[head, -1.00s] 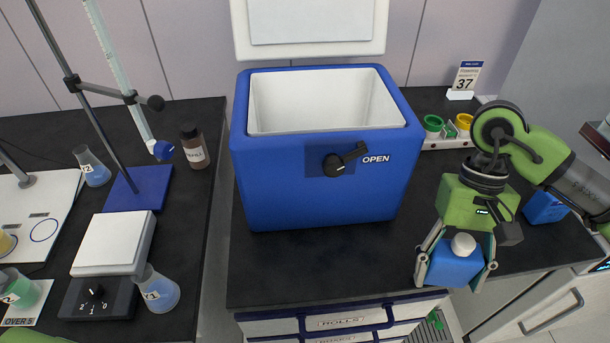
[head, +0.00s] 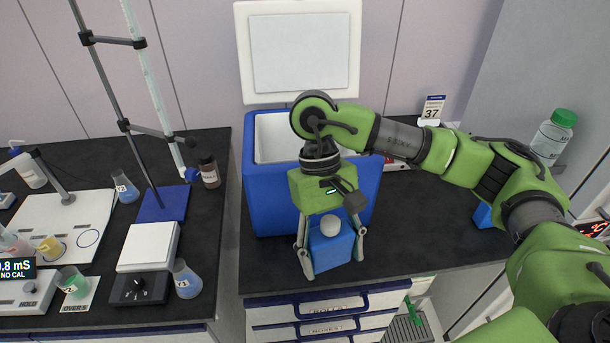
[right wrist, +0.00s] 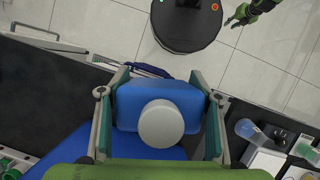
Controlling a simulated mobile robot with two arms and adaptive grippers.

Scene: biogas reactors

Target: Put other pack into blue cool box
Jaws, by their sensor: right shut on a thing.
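The blue cool box (head: 262,205) stands on the dark bench with its lid (head: 302,52) raised and its white inside showing. My right gripper (head: 333,262) is shut on a blue pack (head: 328,250) with a white cap, holding it upright in front of the box, outside it. In the right wrist view the pack (right wrist: 126,108) sits between both fingers. My right arm hides part of the box's opening and front. Another blue pack (head: 482,216) shows partly behind my arm at the right. My left gripper (right wrist: 240,17) appears small at the top of the right wrist view; its jaws are unclear.
A "37" sign (head: 431,110) and a clear bottle with a green cap (head: 552,137) are at the right. Drawers (head: 328,312) lie below the bench.

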